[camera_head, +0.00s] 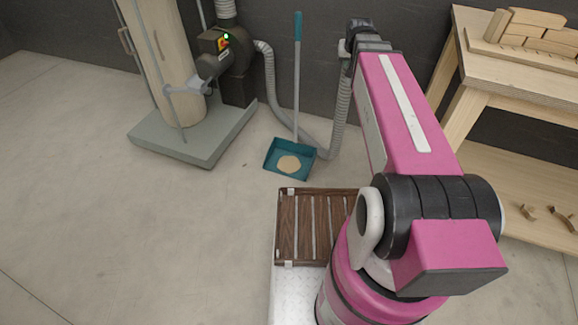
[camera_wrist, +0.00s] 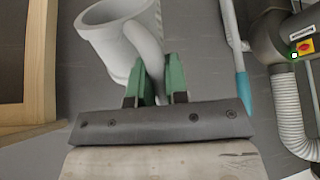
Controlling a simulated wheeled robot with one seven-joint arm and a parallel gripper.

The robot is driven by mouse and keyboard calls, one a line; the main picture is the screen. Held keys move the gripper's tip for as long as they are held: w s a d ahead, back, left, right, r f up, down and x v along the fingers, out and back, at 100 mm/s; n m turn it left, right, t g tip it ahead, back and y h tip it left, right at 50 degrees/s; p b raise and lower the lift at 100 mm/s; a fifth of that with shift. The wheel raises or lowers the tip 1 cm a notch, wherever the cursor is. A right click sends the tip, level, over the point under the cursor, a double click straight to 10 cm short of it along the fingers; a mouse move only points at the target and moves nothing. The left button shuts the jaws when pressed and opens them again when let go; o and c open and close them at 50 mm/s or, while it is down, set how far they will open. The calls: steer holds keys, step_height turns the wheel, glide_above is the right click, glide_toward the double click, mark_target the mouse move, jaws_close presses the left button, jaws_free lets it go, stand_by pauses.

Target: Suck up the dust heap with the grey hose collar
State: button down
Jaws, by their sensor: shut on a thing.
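The dust heap (camera_head: 289,163) is a small tan pile in a teal dustpan (camera_head: 272,165) on the floor. The dustpan's long teal and grey handle (camera_head: 297,70) stands up toward the wall. The light grey hose collar (camera_wrist: 105,38) has a loop handle and fills the upper left of the wrist view. My gripper (camera_wrist: 155,85) has its green fingers shut on the collar's handle. In the head view the collar (camera_head: 344,48) is beside my gripper, high up, right of the dustpan and well above the dust. My arm partly hides the gripper there.
The ribbed grey hose (camera_head: 341,110) hangs from the collar and runs behind the dustpan to a dark extractor (camera_head: 237,60) with a lit green lamp. A wooden workbench (camera_head: 500,75) stands right. A slatted brown rack (camera_head: 290,225) is in front. Floor left of the dustpan is clear.

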steer(key=shift+r, duration=5)
step_height(320, 180, down, 10)
